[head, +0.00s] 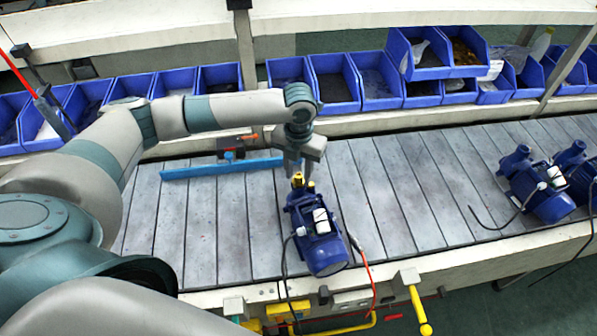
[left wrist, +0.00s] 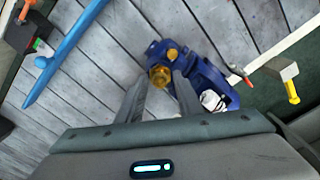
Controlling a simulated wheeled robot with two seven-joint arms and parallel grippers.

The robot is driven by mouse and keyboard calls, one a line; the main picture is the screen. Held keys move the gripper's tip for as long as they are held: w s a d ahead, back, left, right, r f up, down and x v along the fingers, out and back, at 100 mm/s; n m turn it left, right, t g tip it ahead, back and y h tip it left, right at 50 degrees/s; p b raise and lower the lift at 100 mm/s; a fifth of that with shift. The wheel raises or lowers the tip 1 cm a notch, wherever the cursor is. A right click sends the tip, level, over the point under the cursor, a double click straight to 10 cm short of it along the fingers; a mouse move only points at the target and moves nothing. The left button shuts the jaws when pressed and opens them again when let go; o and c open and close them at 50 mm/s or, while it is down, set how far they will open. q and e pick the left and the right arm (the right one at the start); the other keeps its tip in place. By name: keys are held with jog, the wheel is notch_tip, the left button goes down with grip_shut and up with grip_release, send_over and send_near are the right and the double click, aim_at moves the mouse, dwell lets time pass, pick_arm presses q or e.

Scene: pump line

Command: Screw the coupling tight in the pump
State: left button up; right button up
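The blue pump (head: 317,235) stands on the slatted conveyor, and it also shows in the left wrist view (left wrist: 205,85). The brass-yellow coupling (head: 298,181) sits at the pump's upper end; in the left wrist view the coupling (left wrist: 160,76) appears between and just beyond the fingertips. My left gripper (head: 297,168) points down right over the coupling. Its two fingers (left wrist: 159,80) are apart, with a small gap visible on the left side of the coupling. Whether the right finger touches it I cannot tell. My right gripper is out of view.
A blue bar (head: 222,168) lies on the conveyor left of the pump, beside a small dark device (head: 232,147). More blue pumps (head: 540,185) stand at the right. Blue bins (head: 335,83) line the back. Red and black cables run from the pump over the front edge by a yellow-handled lever (head: 416,300).

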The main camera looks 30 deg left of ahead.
pick_arm(q)
jog(key=shift+n, duration=0.4)
grip_shut()
jog(key=shift+m, duration=1.8)
